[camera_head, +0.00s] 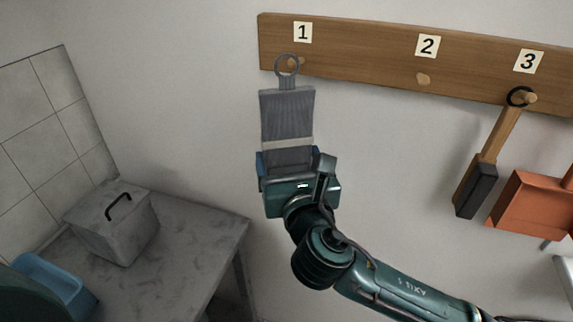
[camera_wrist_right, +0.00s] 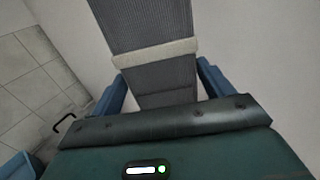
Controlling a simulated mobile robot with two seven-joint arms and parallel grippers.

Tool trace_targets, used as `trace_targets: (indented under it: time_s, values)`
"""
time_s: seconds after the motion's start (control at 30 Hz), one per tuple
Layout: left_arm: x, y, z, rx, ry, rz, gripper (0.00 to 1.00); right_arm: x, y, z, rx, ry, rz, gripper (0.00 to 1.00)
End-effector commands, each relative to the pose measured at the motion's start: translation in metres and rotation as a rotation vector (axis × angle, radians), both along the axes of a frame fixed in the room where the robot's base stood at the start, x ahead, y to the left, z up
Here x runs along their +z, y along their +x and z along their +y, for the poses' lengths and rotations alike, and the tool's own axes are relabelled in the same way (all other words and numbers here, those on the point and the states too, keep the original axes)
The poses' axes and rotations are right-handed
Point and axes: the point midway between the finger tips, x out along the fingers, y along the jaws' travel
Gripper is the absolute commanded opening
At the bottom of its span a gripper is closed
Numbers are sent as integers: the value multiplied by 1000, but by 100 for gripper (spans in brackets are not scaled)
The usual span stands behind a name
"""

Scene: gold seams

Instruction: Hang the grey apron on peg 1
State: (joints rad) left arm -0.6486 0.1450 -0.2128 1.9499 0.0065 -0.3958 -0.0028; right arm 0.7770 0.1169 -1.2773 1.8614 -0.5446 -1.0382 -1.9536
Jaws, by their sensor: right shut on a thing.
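The grey apron (camera_head: 287,115) is a flat grey strip with a pale band and a ring (camera_head: 287,66) at its top. My right gripper (camera_head: 288,160) is shut on its lower part and holds it upright below peg 1 (camera_head: 299,62). In the head view the ring overlaps the area at peg 1, just under the label "1". I cannot tell whether the peg passes through the ring. The apron also fills the middle of the right wrist view (camera_wrist_right: 150,40), between the blue fingers.
The wooden rail (camera_head: 370,50) also has peg 2 (camera_head: 423,79), which is bare, and peg 3 (camera_head: 529,97), where a wooden-handled brush (camera_head: 485,165) hangs. An orange dustpan (camera_head: 530,203) is at the right. A grey lidded box (camera_head: 112,225) stands on the table (camera_head: 205,240), beside a blue container (camera_head: 55,285).

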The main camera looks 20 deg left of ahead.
Motion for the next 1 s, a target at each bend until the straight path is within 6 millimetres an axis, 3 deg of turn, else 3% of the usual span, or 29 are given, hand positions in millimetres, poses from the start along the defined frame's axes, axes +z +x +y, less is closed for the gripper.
trace_targets:
  time_s: [1.0]
  values:
    - [0,0,0,1,-2,-1,36,-11,53,-2,-3,0,1,47]
